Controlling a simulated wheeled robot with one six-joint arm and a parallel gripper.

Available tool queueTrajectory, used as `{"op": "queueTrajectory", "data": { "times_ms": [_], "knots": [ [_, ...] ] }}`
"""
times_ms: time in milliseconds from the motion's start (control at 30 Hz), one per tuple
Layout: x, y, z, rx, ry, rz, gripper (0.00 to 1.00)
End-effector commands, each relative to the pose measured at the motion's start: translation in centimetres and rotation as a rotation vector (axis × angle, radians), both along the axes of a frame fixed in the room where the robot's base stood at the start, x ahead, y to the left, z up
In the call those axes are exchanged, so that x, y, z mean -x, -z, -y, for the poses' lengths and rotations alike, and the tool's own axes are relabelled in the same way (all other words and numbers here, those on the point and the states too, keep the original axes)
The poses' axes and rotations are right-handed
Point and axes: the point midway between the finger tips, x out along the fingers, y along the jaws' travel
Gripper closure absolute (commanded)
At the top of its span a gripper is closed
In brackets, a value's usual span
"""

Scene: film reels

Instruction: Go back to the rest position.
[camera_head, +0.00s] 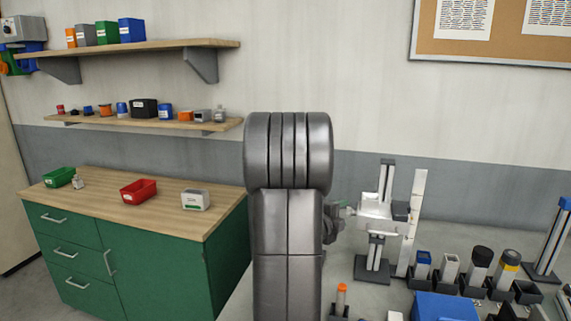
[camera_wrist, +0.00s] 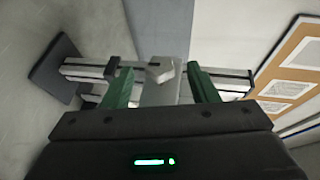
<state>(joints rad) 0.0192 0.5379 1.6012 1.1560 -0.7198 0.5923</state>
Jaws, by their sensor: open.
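My gripper (camera_wrist: 159,70) is open, its two green fingers spread apart in the wrist view. A pale grey block (camera_wrist: 160,88), seemingly part of a metal stand, shows between the fingers; I cannot tell whether they touch it. In the head view my gripper is mostly hidden behind my arm, and a bit of it (camera_head: 343,209) shows beside the silver stand (camera_head: 378,212). The stand is upright on a dark foot and has a tall pale strip at its right.
A green cabinet (camera_head: 130,262) with a wooden top carries a green bin (camera_head: 59,177), a red bin (camera_head: 138,191) and a white box (camera_head: 195,200). Wall shelves (camera_head: 150,47) hang above. Several containers in dark holders and a blue box (camera_head: 444,307) crowd the bench at right.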

Motion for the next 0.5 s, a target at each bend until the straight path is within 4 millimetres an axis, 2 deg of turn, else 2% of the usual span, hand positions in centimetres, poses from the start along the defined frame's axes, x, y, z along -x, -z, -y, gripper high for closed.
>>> {"op": "queueTrajectory", "data": {
  "times_ms": [233,300,500],
  "knots": [
    [-3.4,0.7,2.9,-0.001,0.002,-0.002,0.47],
    [-3.3,1.4,2.7,0.005,0.0,0.02,0.47],
    [-3.3,1.4,2.7,0.023,0.001,0.079,0.47]
  ]
}}
